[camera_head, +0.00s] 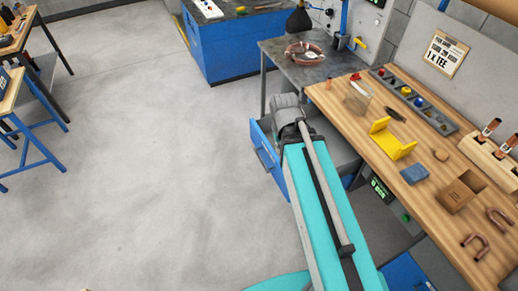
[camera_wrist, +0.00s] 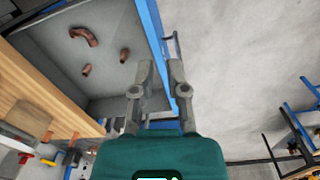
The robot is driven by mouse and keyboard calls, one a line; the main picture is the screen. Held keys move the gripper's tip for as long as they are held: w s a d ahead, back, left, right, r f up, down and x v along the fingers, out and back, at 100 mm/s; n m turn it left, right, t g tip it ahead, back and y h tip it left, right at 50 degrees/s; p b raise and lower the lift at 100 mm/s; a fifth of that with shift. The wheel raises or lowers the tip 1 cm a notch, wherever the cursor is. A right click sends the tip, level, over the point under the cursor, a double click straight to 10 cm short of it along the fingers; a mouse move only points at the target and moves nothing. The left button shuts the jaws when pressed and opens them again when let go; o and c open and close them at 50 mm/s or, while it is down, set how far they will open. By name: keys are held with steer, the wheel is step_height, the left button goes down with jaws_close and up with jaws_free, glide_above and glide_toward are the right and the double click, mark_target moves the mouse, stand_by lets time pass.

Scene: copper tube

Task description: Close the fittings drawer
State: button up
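The fittings drawer stands pulled out under the wooden workbench. Its blue front (camera_head: 266,158) with a bar handle shows in the head view, left of my arm. In the wrist view its grey inside (camera_wrist: 110,75) holds copper fittings: a bent elbow (camera_wrist: 85,36) and two small pieces. My gripper (camera_wrist: 162,66) is open and empty at the drawer's front panel (camera_wrist: 151,22). One finger appears over the inside and the other over the outer side, with the blue panel showing between them. Contact cannot be told. In the head view my arm hides the fingertips and part of the drawer.
The workbench (camera_head: 345,115) carries a yellow bracket (camera_head: 392,140), a blue block (camera_head: 414,173), an open cardboard box (camera_head: 462,191) and a parts strip (camera_head: 415,98). A grey side table (camera_head: 285,72) stands behind the drawer. The floor (camera_head: 150,150) to the left is clear.

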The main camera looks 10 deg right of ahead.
mark_target(257, 143)
steer(key=w+a+f+n+h+b, duration=0.1)
steer(key=w+a+f+n+b, duration=0.1)
steer(key=w+f+n+b, duration=0.1)
steer(key=w+a+f+n+h+b, duration=0.1)
steer(key=w+a+f+n+b, duration=0.1)
steer(key=w+f+n+b, duration=0.1)
steer(key=w+a+f+n+h+b, duration=0.2)
steer(key=w+f+n+b, duration=0.1)
steer(key=w+f+b, duration=0.1)
steer(key=shift+w+f+n+b, duration=0.3)
steer(key=shift+w+n+b, duration=0.1)
steer(key=shift+w+b, duration=0.35)
jaws_close()
steer(key=w+a+f+n+t+h+b, duration=0.1)
steer(key=w+a+f+n+h+b, duration=0.1)
steer(key=w+a+n+b, duration=0.3)
steer(key=w+a+f+n+t+h+b, duration=0.1)
steer(key=w+a+f+n+h+b, duration=0.1)
steer(key=w+a+f+n+b, duration=0.2)
steer(key=shift+w+a+f+n+b, duration=0.35)
steer(key=shift+w+a+n+b, duration=0.45)
steer(key=shift+a, duration=0.65)
steer(key=shift+f, duration=0.1)
